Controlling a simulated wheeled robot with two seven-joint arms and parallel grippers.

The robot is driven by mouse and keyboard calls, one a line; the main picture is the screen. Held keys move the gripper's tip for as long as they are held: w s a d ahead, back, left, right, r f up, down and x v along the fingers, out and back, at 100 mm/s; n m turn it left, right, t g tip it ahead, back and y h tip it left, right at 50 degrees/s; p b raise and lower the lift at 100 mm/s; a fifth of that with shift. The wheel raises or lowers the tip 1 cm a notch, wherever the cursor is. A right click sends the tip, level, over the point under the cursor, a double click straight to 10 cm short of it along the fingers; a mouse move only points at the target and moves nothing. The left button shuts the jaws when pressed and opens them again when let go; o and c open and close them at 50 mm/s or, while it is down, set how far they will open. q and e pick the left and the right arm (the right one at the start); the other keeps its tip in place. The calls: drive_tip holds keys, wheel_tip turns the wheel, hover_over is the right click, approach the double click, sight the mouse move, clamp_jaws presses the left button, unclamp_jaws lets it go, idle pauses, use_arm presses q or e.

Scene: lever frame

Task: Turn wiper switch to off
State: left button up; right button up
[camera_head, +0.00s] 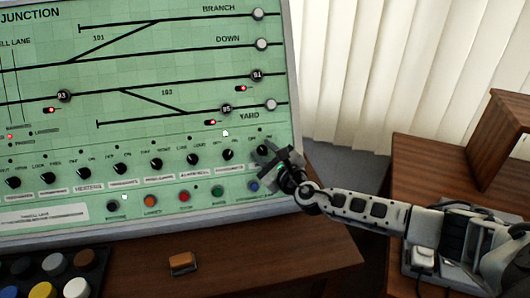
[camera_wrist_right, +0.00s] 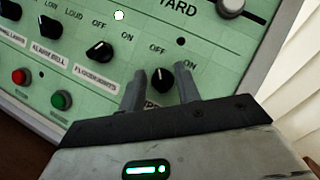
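The rightmost black rotary knob (camera_wrist_right: 159,78) of the switch row shows in the right wrist view, with OFF printed above it and ON to its upper right. Its label below is mostly covered by my gripper; a few letters show and could be part of "wiper". I cannot clearly tell which way its pointer faces. My right gripper (camera_wrist_right: 161,86) is open, with one finger on each side of this knob; I cannot tell whether they touch it. In the head view my right gripper (camera_head: 277,160) is at the panel's lower right and partly covers the knob. My left gripper is not in view.
The green panel (camera_head: 190,80) holds a track diagram and several other knobs, including the floodlights knob (camera_wrist_right: 100,51) just left. Coloured buttons, including a green one (camera_wrist_right: 61,100), sit below. A wooden desk (camera_head: 240,265) lies in front. A wooden cabinet (camera_head: 440,165) stands right.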

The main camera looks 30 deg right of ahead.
drive_tip(key=s+b, duration=0.1)
drive_tip(key=s, duration=1.5)
drive_tip(key=shift+d, duration=0.2)
